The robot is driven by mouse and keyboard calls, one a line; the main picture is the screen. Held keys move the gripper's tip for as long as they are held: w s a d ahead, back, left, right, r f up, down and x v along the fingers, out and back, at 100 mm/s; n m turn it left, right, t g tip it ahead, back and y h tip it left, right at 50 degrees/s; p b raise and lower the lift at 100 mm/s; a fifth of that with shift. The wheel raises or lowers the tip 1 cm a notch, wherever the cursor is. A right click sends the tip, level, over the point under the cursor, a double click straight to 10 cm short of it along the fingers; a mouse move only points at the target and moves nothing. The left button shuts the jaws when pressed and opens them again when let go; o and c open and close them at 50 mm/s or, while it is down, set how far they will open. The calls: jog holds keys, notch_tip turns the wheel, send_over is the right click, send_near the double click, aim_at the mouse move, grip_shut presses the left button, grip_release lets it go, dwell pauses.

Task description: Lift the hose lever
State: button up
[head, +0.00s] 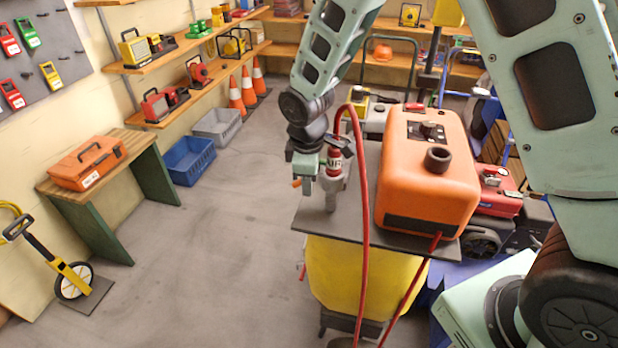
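A red hose (361,200) arches up from beside my gripper and hangs down in front of the stand. A grey upright fitting (331,198) with a red, white-lettered collar (335,163) stands on the left end of the grey plate. My gripper (309,186) points down right beside the fitting, on its left. Its fingers overlap in this view, so whether they are open, shut or touching the fitting is unclear. A small orange piece (296,183) shows left of the fingers; I cannot tell if it is the lever. The lever is not clearly visible.
An orange machine (428,165) with a black cap sits on the same grey plate, above a yellow base (345,275). An orange toolbox (87,163) lies on a bench at left. Blue (188,160) and grey (217,126) bins stand by the wall.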

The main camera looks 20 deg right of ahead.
notch_tip(320, 180, up, 17)
jog(key=s+a+b, duration=0.1)
jog(key=s, duration=0.1)
jog(key=shift+s+r, duration=0.15)
dwell(0.4)
